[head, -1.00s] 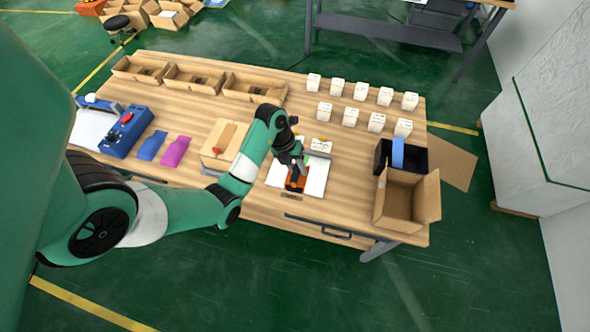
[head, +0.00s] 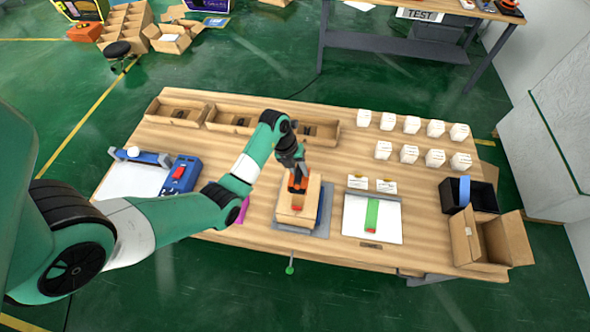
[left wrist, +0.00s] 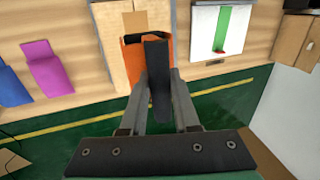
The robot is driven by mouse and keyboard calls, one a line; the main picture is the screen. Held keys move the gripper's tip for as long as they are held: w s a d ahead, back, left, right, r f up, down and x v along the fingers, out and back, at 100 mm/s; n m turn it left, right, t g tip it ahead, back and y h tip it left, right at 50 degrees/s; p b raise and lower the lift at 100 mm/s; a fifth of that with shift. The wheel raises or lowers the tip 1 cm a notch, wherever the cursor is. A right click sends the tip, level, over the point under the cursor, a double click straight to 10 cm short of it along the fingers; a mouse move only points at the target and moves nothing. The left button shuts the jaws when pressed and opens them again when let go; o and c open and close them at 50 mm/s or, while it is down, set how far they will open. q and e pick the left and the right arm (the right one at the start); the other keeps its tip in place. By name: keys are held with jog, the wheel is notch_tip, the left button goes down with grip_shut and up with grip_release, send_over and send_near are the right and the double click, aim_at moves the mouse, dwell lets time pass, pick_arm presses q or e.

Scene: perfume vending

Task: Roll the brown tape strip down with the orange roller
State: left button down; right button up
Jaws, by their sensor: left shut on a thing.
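The cardboard box (head: 290,216) lies on a grey mat (head: 318,228) near the table's front edge. In the left wrist view the brown tape strip (left wrist: 135,22) shows on top of the box (left wrist: 112,50), running away from the roller. My left gripper (head: 297,172) is shut on the orange roller (head: 299,185), held by its black handle (left wrist: 157,75). The roller is over the top of the box; whether it touches the tape cannot be told. The roller and gripper hide part of the box top. My right gripper is not in view.
Right of the box is a white board (head: 358,221) with a green strip (head: 372,214). Several white small boxes (head: 411,125) stand at the back right. An open carton (head: 468,246) and black bin (head: 484,197) are at the right end. Cardboard trays (head: 272,112) line the back left.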

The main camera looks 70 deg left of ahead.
pick_arm(q)
jog(key=shift+w+d+f+b, duration=0.15)
jog(key=shift+w+f+b, duration=0.1)
jog(key=shift+b, duration=0.05)
notch_tip(320, 180, down, 5)
jog(key=b, duration=0.5)
jog(key=shift+s+f, duration=0.1)
jog(key=shift+f, duration=0.1)
jog(key=shift+f+b, duration=0.6)
jog(key=shift+b, duration=0.1)
dwell(0.4)
